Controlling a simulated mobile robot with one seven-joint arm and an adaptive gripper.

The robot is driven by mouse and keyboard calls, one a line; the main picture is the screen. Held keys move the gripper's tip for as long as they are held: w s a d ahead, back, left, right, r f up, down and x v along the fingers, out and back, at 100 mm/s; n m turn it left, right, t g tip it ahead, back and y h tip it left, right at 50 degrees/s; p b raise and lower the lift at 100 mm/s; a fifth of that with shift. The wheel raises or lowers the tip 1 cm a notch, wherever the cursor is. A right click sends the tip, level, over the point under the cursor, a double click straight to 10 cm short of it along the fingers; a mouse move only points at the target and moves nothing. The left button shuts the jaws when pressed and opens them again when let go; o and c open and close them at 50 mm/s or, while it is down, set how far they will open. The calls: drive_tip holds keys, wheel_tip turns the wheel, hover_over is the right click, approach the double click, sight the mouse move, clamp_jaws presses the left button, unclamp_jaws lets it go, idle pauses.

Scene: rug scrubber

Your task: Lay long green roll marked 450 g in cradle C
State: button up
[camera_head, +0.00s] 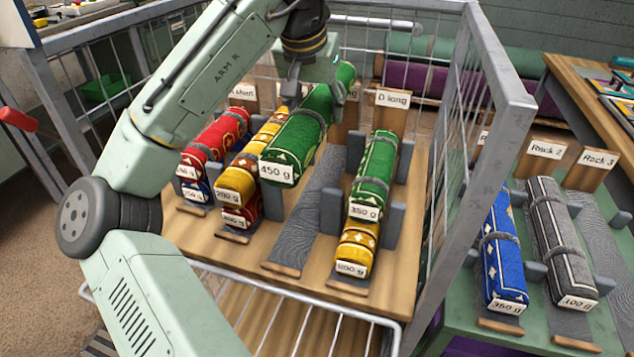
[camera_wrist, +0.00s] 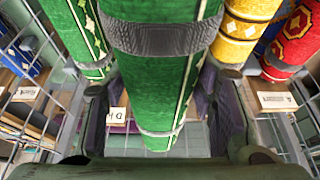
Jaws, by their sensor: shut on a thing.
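The long green roll marked 450 g (camera_head: 296,140) is held up in my gripper (camera_head: 308,90), above the cart's rack. It slants with its labelled end toward the camera, and its far end is partly hidden by my gripper. In the wrist view the green roll (camera_wrist: 160,90) runs between my two fingers (camera_wrist: 155,120), with a grey band around it. The bare grey bed that appears to be cradle C (camera_head: 307,218) lies below and right of the roll, between grey posts. Its sign is mostly hidden. The roll is apart from the bed, nearer the yellow roll's side.
Left of the bed, a yellow roll (camera_head: 238,182) lies over a red one; farther left, a red roll (camera_head: 208,145) lies over blue. Right, at the "D long" sign (camera_head: 393,99), a green roll (camera_head: 374,172) lies over yellow. Cart rails (camera_head: 487,130) and Rack 2 and 3 flank the right.

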wheel_tip(320, 180, down, 17)
drive_tip(key=shift+r, duration=0.2)
idle(0.3)
drive_tip(key=o, duration=1.6)
drive_tip(key=shift+f, duration=0.1)
drive_tip(key=shift+c, duration=0.2)
drive_tip(key=v, duration=1.2)
